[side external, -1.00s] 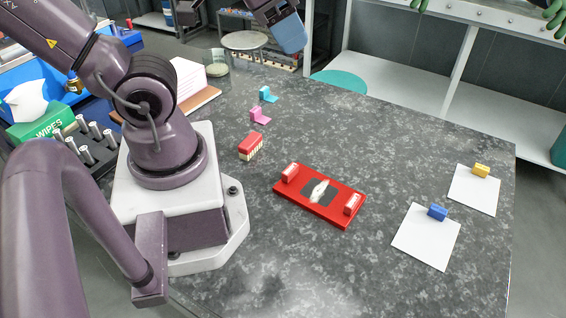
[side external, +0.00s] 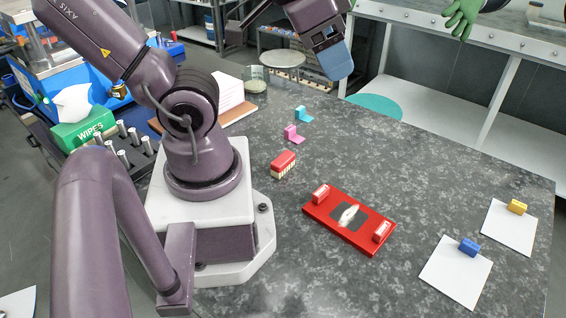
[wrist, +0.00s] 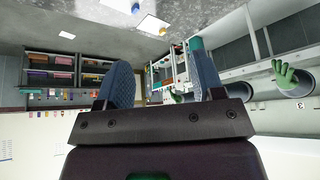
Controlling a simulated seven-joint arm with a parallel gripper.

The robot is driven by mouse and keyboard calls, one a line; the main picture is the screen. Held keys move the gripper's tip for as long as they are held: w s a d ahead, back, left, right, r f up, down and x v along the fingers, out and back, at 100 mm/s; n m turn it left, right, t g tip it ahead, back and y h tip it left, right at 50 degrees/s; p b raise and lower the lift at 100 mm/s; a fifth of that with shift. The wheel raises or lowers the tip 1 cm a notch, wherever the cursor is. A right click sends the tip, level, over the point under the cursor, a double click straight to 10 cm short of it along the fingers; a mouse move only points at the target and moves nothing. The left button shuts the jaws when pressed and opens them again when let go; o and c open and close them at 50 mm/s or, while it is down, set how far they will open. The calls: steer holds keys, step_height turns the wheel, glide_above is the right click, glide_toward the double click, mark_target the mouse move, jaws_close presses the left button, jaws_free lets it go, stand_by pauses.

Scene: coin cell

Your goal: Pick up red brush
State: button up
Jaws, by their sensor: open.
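The red brush (side external: 284,159), a small red block with pale bristles beneath, sits on the dark speckled table to the right of my arm's base in the side view. My gripper (side external: 337,66) hangs high at the top centre of the side view, well above the table and away from the brush. Only one blue finger pad shows clearly there. In the wrist view my gripper (wrist: 160,80) has its two blue fingers wide apart with nothing between them. The brush cannot be made out in the wrist view.
A red tray (side external: 318,210) with two red-and-white blocks lies right of the brush. Pink (side external: 292,134) and cyan (side external: 304,114) pieces stand behind the brush. Blue (side external: 469,247) and yellow (side external: 517,207) blocks rest on white sheets (side external: 450,280) at the right.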

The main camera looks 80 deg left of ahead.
steer(key=n+g, duration=0.6)
steer(key=n, duration=0.3)
glide_toward(283, 158)
step_height(283, 158, down, 5)
steer(key=shift+w+f, duration=0.1)
steer(key=shift+f, duration=0.05)
steer(key=shift+s+f, duration=0.15)
steer(key=shift+f, duration=1.15)
steer(key=shift+s+f, duration=0.1)
steer(key=shift+f, duration=1.2)
steer(key=c, duration=1)
